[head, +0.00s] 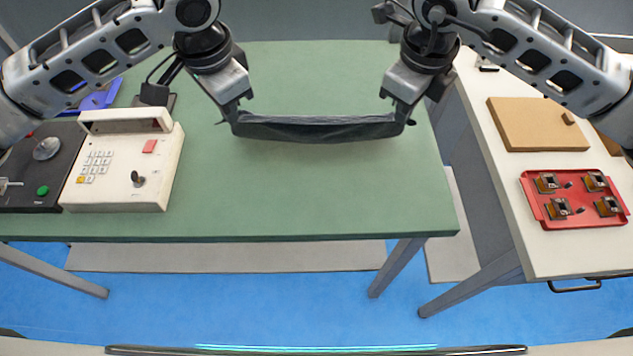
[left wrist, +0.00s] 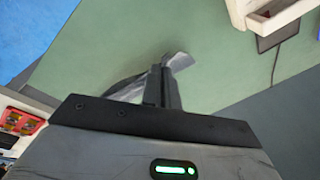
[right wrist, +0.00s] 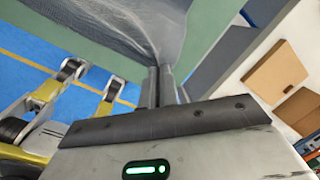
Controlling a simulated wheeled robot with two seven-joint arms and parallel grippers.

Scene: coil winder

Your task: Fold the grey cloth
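The grey cloth (head: 318,129) hangs as a narrow, slightly sagging strip between my two grippers, over the green table (head: 320,200). My left gripper (head: 232,118) is shut on its left end, and a bit of cloth sticks out past the fingers. My right gripper (head: 404,118) is shut on its right end. In the left wrist view the cloth (left wrist: 128,88) shows beside the closed fingers. In the right wrist view the cloth (right wrist: 120,25) spreads away from the closed fingertips. I cannot tell whether its lower edge touches the table.
A cream keypad console (head: 125,165) and a dark control box (head: 35,170) stand at the table's left. At the right, a white bench (head: 560,255) carries a brown box (head: 537,125) and a red tray (head: 535,205) of small parts. The table's front is clear.

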